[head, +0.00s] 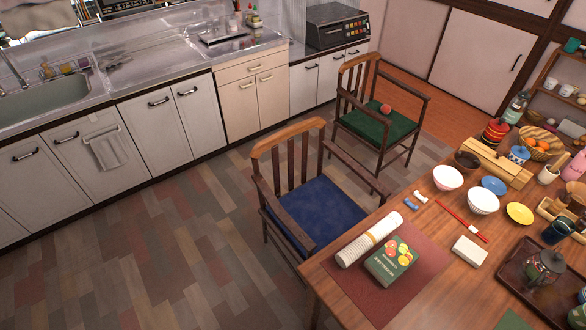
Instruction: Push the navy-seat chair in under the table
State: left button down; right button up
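The navy-seat chair (312,208) stands at the table's left side. It has a wooden back with slats and two armrests, and its back faces the kitchen counter. Its front edge and right armrest reach close to the table edge; most of the navy seat shows outside the tabletop. The wooden table (440,240) fills the lower right. Whether the seat's front is under the tabletop is hard to tell. Neither of my grippers is in the head view.
A green-seat chair (377,125) with a red ball-like thing (386,108) on it stands behind. A rolled mat (369,239), a green box (391,261), bowls (447,178) and a tray (520,272) lie on the table. Open floor (180,240) lies left, up to the cabinets (155,125).

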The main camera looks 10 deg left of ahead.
aim_at(313, 214)
jog(key=j+z, duration=0.1)
jog(key=z, duration=0.35)
jog(key=i+j+z, duration=0.1)
jog(key=z, duration=0.35)
jog(key=j+z, duration=0.2)
jog(key=z, duration=0.25)
jog(key=j+z, duration=0.2)
jog(key=j, duration=0.25)
jog(key=k+j+z, duration=0.2)
jog(key=j, duration=0.2)
jog(key=j+z, duration=0.2)
jog(key=j, duration=0.25)
jog(key=k+j+z, duration=0.2)
jog(key=j, duration=0.25)
jog(key=j+z, duration=0.2)
jog(key=j, duration=0.2)
jog(key=k+j+z, duration=0.15)
jog(key=j, duration=0.2)
jog(key=k+j, duration=0.2)
jog(key=j, duration=0.15)
jog(key=k+j, duration=0.2)
jog(key=j, duration=0.15)
jog(key=k+j, duration=0.15)
jog(key=j, duration=0.25)
jog(key=k+j, duration=0.2)
jog(key=j, duration=0.15)
jog(key=k+j, duration=0.2)
jog(key=j, duration=0.15)
jog(key=z, duration=0.05)
